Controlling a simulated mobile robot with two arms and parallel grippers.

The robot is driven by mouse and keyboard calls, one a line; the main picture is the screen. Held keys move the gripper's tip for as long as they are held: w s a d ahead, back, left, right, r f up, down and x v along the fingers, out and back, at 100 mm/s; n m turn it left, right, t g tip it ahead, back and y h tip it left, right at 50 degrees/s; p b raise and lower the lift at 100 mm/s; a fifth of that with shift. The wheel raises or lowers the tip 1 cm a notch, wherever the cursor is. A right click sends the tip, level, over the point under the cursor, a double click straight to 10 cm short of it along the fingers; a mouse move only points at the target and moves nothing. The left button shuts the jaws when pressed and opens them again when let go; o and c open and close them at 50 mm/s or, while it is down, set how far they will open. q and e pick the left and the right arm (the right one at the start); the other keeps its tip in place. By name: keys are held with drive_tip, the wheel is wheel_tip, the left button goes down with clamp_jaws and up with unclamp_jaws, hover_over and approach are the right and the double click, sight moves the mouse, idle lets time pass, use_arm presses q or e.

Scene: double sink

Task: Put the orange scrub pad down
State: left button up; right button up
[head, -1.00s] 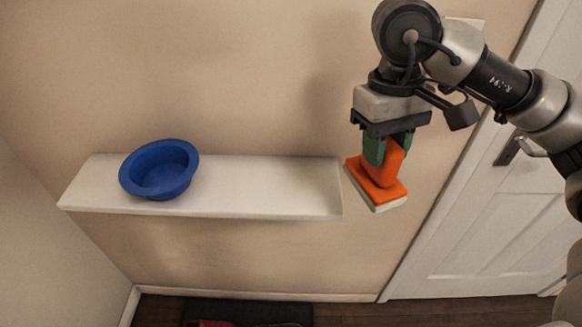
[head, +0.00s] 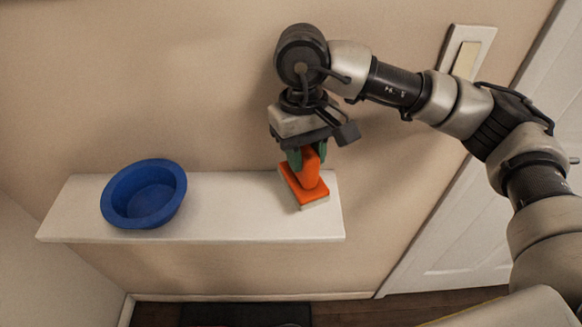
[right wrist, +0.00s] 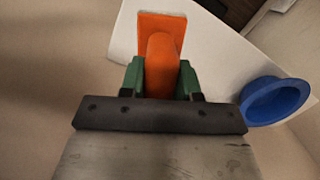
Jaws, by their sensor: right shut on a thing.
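The orange scrub pad (head: 311,176) has an orange handle and base with a pale underside. It is over the right part of the white shelf (head: 240,222) in the head view. My right gripper (head: 307,158) is shut on its handle from above, its green fingers on either side. I cannot tell whether the pad's underside touches the shelf or hangs just above it. In the right wrist view the pad (right wrist: 162,50) sits between the green fingers, with the shelf behind it. My left gripper is not in view.
A blue bowl (head: 146,194) stands on the left part of the shelf, and shelf between bowl and pad is bare. A wall is behind the shelf. A light switch (head: 467,55) and a white door (head: 470,225) are at the right.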

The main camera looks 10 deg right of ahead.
sight(292, 177)
drive_tip(key=shift+w+a+f, duration=0.2)
drive_tip(key=shift+a+f, duration=0.1)
drive_tip(key=shift+a, duration=0.2)
drive_tip(key=shift+w+a+f, duration=0.2)
drive_tip(key=shift+a+f, duration=0.1)
drive_tip(key=shift+a, duration=0.2)
drive_tip(key=shift+a+f, duration=0.1)
drive_tip(key=shift+f, duration=0.1)
wheel_tip(292, 177, down, 4)
drive_tip(key=shift+r+p, duration=0.1)
drive_tip(key=shift+p, duration=0.8)
drive_tip(key=o, duration=0.8)
drive_tip(key=shift+o, duration=0.2)
